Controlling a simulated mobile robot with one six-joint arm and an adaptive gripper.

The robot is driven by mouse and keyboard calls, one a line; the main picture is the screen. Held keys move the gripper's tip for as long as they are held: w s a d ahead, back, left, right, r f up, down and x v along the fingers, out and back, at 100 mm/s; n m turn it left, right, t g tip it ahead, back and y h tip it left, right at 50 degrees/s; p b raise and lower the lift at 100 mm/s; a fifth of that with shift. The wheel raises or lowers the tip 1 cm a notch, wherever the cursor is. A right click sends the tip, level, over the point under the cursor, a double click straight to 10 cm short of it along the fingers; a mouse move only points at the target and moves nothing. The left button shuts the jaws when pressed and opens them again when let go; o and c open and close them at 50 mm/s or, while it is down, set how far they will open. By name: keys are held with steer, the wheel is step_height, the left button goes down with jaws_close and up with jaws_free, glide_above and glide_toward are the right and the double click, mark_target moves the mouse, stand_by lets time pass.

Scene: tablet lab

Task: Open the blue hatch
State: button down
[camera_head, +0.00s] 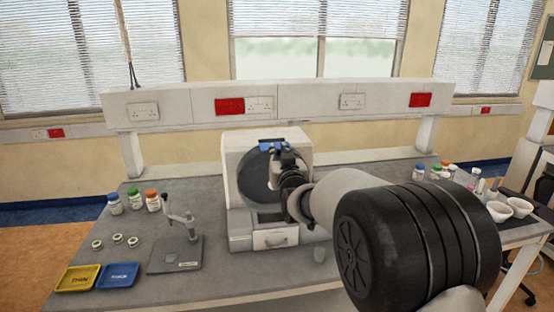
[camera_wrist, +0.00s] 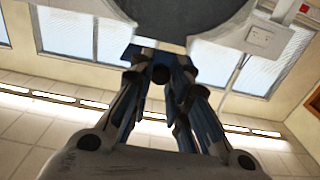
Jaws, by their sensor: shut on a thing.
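The blue hatch (camera_head: 267,144) is a small blue piece at the upper front of a white machine (camera_head: 237,150), above its dark round drum (camera_head: 257,172). My gripper (camera_head: 287,157) is at the hatch and covers its right part. In the wrist view my gripper's fingers (camera_wrist: 163,76) are close together below the drum (camera_wrist: 190,12), with a blue part of the hatch (camera_wrist: 132,53) at their tips. The gripper is shut on the hatch. The exact contact is hidden by the fingers, and how far the hatch stands open cannot be told.
A small drawer (camera_head: 274,239) is low on the machine's front. On the left of the grey bench stand several bottles (camera_head: 134,199), a small grey stand (camera_head: 180,240), a yellow tray (camera_head: 78,278) and a blue tray (camera_head: 118,275). White bowls (camera_head: 510,209) stand at the right.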

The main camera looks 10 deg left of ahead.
steer(key=shift+s+d, duration=0.1)
steer(key=shift+s, duration=0.3)
steer(key=c, duration=1.5)
jaws_free()
steer(key=shift+c, duration=0.2)
steer(key=v, duration=1.2)
